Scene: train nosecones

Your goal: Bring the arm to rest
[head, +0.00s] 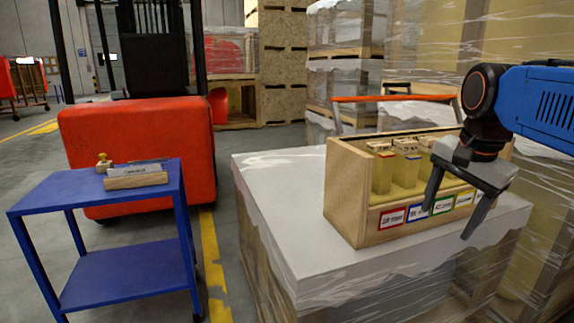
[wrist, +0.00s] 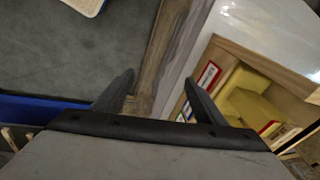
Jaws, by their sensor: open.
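My gripper (head: 452,208) hangs from the blue arm at the right of the head view, its two dark fingers spread apart and nothing between them. It is in front of the wooden box (head: 344,190), which stands on a white-topped, film-wrapped pallet load (head: 268,180). In the wrist view the open fingers (wrist: 158,95) point past the edge of the load, with the box at the right. The box holds several pale yellow blocks (head: 382,172) and bears coloured labels (head: 392,218) on its front. The gripper hides part of the box's front and contents.
A blue cart (head: 60,200) at the left carries a wooden block with a label (head: 136,180) and a small brass-coloured object (head: 103,161). A red forklift (head: 140,140) stands behind it. Wrapped pallets (head: 345,80) fill the back. Floor shows between cart and load.

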